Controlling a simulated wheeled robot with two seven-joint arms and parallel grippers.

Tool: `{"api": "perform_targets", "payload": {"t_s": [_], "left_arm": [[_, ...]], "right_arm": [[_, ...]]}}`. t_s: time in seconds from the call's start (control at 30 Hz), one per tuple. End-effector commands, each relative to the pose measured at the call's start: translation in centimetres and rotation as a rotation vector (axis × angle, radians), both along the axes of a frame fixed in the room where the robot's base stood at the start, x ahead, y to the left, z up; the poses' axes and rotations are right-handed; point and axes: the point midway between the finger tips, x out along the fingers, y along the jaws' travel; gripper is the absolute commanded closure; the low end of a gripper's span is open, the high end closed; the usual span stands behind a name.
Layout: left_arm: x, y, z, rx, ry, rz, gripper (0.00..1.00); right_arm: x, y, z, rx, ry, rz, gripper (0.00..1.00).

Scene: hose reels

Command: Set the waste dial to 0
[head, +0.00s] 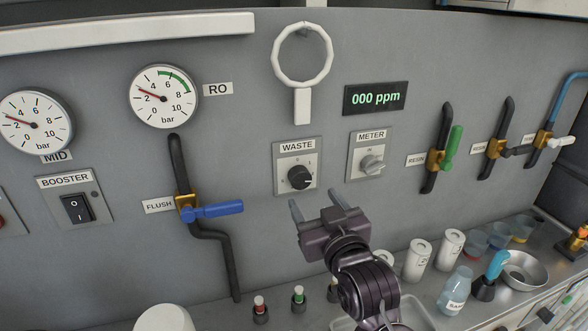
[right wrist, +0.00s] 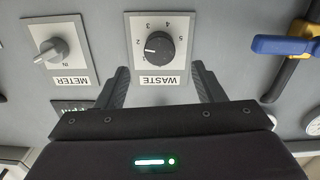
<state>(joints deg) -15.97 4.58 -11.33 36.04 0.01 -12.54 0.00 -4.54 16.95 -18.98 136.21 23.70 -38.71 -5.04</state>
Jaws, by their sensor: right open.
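The waste dial is a round black knob (head: 300,178) on a pale plate labelled WASTE. In the right wrist view the dial (right wrist: 158,48) appears upside down, with small numbers around it. Its white pointer mark points left there, seemingly near the 1 and 2; the exact setting is hard to read. My right gripper (head: 316,203) is open and empty, below and in front of the dial in the head view. In the right wrist view its two fingers (right wrist: 160,78) stand apart on either side of the WASTE label, not touching the knob. My left gripper is not in view.
The METER switch (head: 372,165) is just right of the dial. The blue FLUSH handle (head: 215,210) sticks out to its left. A white ring (head: 302,55) hangs above. Bottles (head: 300,297) and white canisters (head: 450,247) stand on the counter below.

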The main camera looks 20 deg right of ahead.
Motion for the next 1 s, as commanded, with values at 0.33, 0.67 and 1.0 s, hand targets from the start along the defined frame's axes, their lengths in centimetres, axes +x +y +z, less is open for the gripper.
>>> {"api": "perform_targets", "payload": {"t_s": [0.33,0.67,1.0], "left_arm": [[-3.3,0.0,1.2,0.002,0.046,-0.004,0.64],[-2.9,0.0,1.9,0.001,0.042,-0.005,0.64],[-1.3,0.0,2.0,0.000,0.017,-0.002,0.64]], "right_arm": [[4.4,0.1,0.4,-0.002,-0.005,-0.003,0.38],[7.7,0.2,0.1,-0.001,-0.003,-0.001,0.38],[7.7,0.2,0.0,0.000,-0.003,-0.001,0.48]]}}
